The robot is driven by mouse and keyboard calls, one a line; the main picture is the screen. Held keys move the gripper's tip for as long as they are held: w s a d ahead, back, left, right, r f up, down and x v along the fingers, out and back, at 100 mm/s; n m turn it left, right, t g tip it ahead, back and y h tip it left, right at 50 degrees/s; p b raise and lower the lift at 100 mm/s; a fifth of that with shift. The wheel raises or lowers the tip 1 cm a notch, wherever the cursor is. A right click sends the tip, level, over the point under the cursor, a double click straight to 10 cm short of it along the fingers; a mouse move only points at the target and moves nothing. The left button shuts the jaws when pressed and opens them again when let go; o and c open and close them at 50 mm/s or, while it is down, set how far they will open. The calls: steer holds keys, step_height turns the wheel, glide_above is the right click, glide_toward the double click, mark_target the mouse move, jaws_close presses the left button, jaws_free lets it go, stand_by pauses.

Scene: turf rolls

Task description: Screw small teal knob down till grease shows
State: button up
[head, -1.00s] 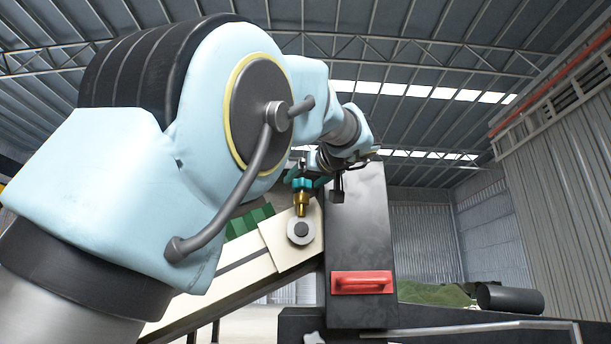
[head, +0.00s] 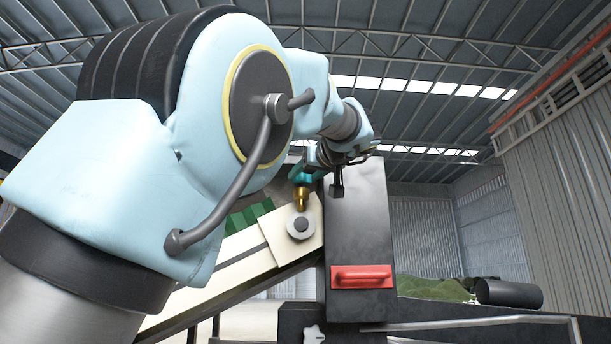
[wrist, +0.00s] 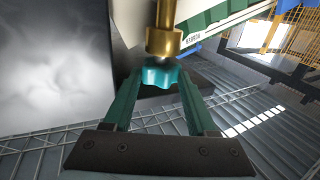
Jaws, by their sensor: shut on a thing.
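The small teal knob (wrist: 160,77) is a lobed cap on the end of a brass cup (wrist: 163,35) in the wrist view. In the head view the knob (head: 301,179) sits on top of the upright brass cup (head: 302,198), above a pale round roller end (head: 301,228). My gripper (wrist: 159,82) has its two green fingers on either side of the knob and is shut on it. In the head view my gripper (head: 304,172) partly covers the knob. I cannot make out any grease in either view.
A dark upright housing (head: 358,240) with a red handle (head: 362,277) stands close to the right of the knob. A cream sloping conveyor frame (head: 230,262) runs down to the left. A dark roll (head: 509,294) lies at the far right.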

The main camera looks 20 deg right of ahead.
steer(key=shift+f, duration=0.1)
steer(key=shift+a+f+m+h+b, duration=0.25)
steer(key=shift+h+b, duration=0.35)
steer(key=shift+b, duration=0.5)
steer(key=m+h+b, duration=0.1)
steer(key=h+b, duration=0.1)
steer(key=shift+w+a+b, duration=0.1)
steer(key=shift+a+b, duration=0.05)
steer(key=shift+b, duration=0.15)
steer(key=shift+w+a+r+m+g+h+b, duration=0.15)
steer(key=shift+m+g+h+b, duration=0.1)
steer(key=shift+m+h+b, duration=0.25)
steer(key=shift+s+a+m+g+h+b, duration=0.1)
steer(key=shift+m+g+h+b, duration=0.3)
steer(key=shift+h, duration=0.3)
steer(key=shift+w+a+r+m+g+h+p, duration=0.1)
steer(key=shift+w+a+m+g+h+p, duration=0.05)
steer(key=shift+m+g+h+p, duration=1.3)
steer(key=shift+w+a+r+m+g+h+p, duration=0.1)
steer(key=shift+w+m+g+h+p, duration=0.05)
steer(key=shift+m+g+h+p, duration=1.25)
steer(key=shift+w+a+m+g+h+p, duration=0.15)
steer(key=shift+m+g+h+p, duration=0.9)
steer(key=shift+h, duration=0.7)
steer(key=shift+f+m+g+h, duration=0.1)
steer(key=shift+m+g+h, duration=0.25)
steer(key=shift+m, duration=0.2)
